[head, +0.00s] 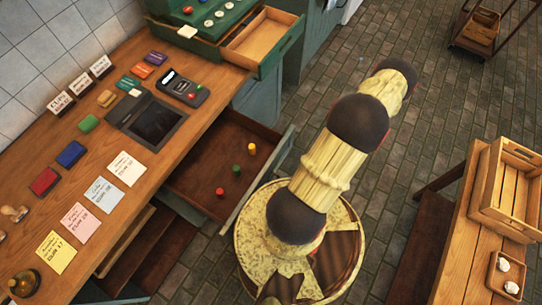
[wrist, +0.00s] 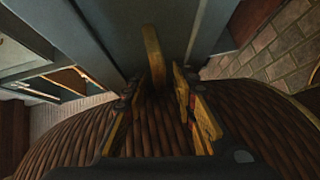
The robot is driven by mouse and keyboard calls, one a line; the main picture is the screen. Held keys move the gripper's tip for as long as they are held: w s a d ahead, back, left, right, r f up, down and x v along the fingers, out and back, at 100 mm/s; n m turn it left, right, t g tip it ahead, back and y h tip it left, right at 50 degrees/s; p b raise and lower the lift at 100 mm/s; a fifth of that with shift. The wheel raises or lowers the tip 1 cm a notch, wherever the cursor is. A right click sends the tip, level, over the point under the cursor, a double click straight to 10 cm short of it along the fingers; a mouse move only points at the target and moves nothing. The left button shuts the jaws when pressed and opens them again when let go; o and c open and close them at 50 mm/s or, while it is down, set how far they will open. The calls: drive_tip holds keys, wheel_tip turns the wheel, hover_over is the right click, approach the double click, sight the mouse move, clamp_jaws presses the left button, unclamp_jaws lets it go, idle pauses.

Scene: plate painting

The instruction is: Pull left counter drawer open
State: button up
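Under the wooden counter (head: 150,85), a drawer (head: 203,172) stands pulled out, its grey-green front (head: 262,176) towards my arm. Further left, wooden edges (head: 124,242) show below the counter top; I cannot tell whether they belong to a second drawer. In the wrist view, my gripper (wrist: 155,82) has its two fingers apart. A tan, upright handle-like bar (wrist: 154,55) stands between and just beyond the fingertips, against a grey-blue panel (wrist: 110,35). Gaps show on both sides of it. Which drawer it belongs to is unclear. My gripper is not visible in the head view.
The pulled-out drawer holds a red peg (head: 220,191), a green peg (head: 236,170) and a yellow peg (head: 252,148). A green register (head: 215,20) with an open wooden drawer (head: 262,40) is at the back. A wooden table (head: 470,240) stands right. Brick floor lies between.

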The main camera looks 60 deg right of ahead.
drive_tip(key=v, duration=1.2)
drive_tip(key=shift+s, duration=0.1)
idle(0.4)
